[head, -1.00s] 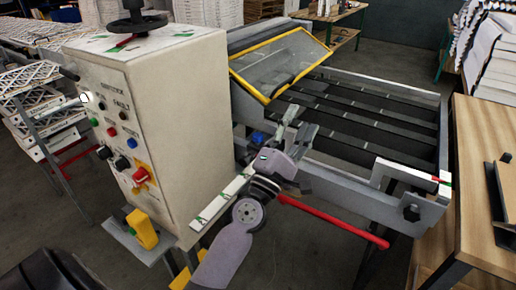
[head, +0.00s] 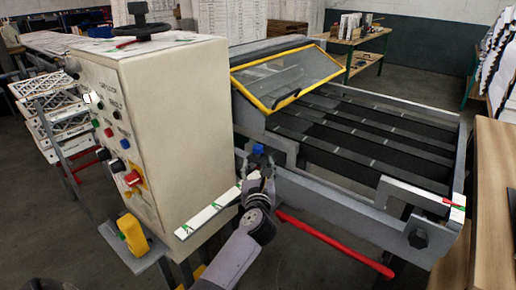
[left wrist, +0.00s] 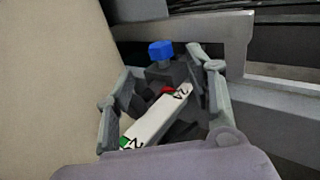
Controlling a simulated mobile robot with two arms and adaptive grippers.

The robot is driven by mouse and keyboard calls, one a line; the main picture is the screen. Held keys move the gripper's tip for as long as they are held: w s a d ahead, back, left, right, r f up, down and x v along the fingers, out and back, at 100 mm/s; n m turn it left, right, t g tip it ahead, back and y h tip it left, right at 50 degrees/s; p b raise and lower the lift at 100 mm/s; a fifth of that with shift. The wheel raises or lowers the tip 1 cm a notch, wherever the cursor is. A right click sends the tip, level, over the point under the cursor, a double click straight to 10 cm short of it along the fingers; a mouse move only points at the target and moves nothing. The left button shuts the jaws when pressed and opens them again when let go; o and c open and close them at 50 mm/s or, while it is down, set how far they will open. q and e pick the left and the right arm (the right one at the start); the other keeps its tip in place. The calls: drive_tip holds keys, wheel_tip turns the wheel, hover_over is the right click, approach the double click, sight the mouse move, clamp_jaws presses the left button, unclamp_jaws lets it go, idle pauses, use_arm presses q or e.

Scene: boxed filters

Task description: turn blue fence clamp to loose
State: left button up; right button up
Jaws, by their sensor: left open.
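The blue fence clamp (head: 258,149) is a small blue knob on a dark block at the near rail of the machine, beside the cream control cabinet. In the left wrist view the blue clamp (left wrist: 161,50) stands upright at the far end of a white scale strip (left wrist: 158,115). My left gripper (head: 262,172) is just in front of and below the knob. Its fingers (left wrist: 163,68) are spread on both sides of the strip and dark block, with nothing held between them. I cannot tell whether they touch the block. My right gripper is not in view.
The cream control cabinet (head: 185,120) stands close to the left of my gripper. A red bar (head: 335,243) sticks out below the rail on the right. A yellow-framed clear guard (head: 290,78) is behind the clamp. A wooden table (head: 490,200) stands at the right.

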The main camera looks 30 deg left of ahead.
sight(258, 151)
use_arm(q)
drive_tip(key=x, duration=1)
drive_tip(key=shift+c, duration=0.5)
